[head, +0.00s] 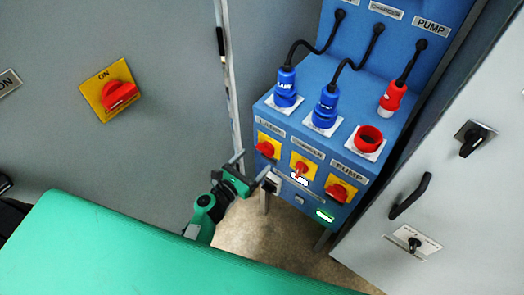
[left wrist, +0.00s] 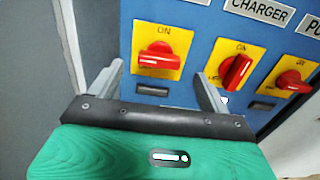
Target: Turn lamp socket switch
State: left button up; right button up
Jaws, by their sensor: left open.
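The lamp switch (head: 265,149) is a red rotary knob on a yellow plate, leftmost of three on the front of the blue socket box (head: 315,70). In the left wrist view the lamp knob (left wrist: 158,57) has its grip bar lying roughly crosswise, below the word ON. My left gripper (head: 251,164) is open and empty, just in front of and below-left of the knob in the head view. In the left wrist view its fingers (left wrist: 159,74) stand to either side of the lamp knob, apparently not touching it. My right gripper is not in view.
The charger switch (head: 301,168) and pump switch (head: 338,191) sit to the right of the lamp switch. Blue plugs (head: 286,85) and a red plug (head: 393,96) with cables are above. Grey cabinets (head: 150,50) flank the box. Another red ON switch (head: 119,95) is at left.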

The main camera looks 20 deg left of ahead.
aim_at(263, 152)
pick_arm(q)
jog(key=shift+x, duration=2.65)
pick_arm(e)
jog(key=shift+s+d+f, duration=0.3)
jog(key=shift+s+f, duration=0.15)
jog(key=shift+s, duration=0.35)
pick_arm(q)
jog(key=shift+c, duration=0.4)
jog(key=c, duration=0.9)
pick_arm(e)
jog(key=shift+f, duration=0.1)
